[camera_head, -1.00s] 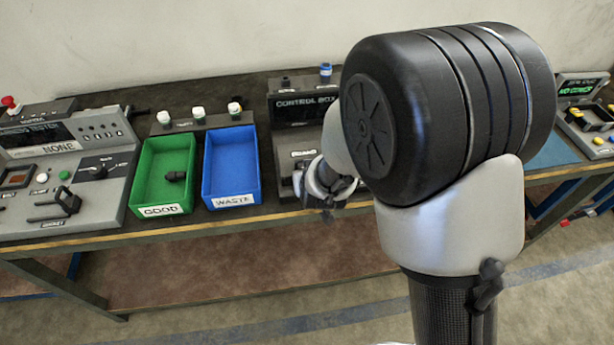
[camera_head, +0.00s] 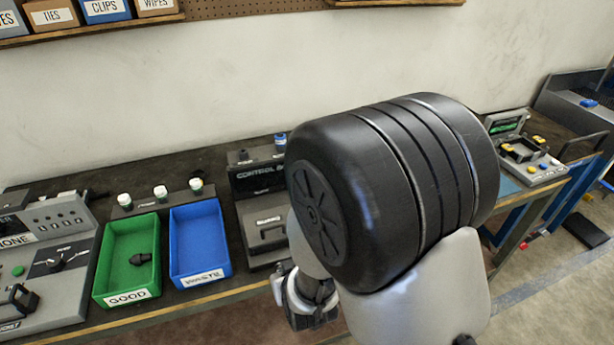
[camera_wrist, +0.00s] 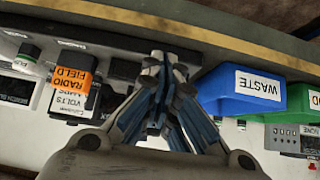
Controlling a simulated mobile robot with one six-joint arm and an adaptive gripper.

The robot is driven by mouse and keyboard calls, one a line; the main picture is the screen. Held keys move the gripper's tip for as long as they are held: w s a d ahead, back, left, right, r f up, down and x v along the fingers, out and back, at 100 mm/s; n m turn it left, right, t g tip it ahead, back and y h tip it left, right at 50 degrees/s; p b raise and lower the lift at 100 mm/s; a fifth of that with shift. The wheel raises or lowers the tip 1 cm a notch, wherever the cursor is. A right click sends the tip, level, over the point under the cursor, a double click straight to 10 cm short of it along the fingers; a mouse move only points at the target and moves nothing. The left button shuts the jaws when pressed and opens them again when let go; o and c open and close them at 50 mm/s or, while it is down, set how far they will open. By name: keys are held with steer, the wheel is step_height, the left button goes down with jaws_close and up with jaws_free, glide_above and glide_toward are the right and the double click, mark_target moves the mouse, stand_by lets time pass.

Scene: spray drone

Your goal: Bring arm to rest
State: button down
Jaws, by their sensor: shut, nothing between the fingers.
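My arm fills the right half of the head view, with its large black joint in front. My gripper (camera_wrist: 163,75) is in the wrist view, its fingertips together with nothing between them. In the head view, part of the gripper end (camera_head: 308,300) shows low beside the arm, near the bench's front edge; its fingertips are not clear there. The gripper is over the front of the bench, close to the control box (camera_head: 262,178), left of the blue WASTE bin (camera_wrist: 245,90) in the wrist view.
A tester panel (camera_head: 55,255) is at left, a device with yellow parts (camera_head: 525,155) at right.

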steer(key=s+d+r+m+g+h, duration=0.15)
steer(key=s+d+r, duration=0.25)
steer(key=d+r, duration=1)
steer(key=s+d+r+m+g+h, duration=0.1)
steer(key=s+d+r, duration=0.3)
steer(key=s, duration=0.3)
steer(key=s+d+r+m+h, duration=0.1)
steer(key=s+d+r+m, duration=0.1)
steer(key=s+d+r, duration=0.2)
steer(key=s+d, duration=0.1)
steer(key=s, duration=0.2)
steer(key=shift+s+r+g, duration=0.3)
steer(key=shift+s+g, duration=0.05)
steer(key=shift+s, duration=0.05)
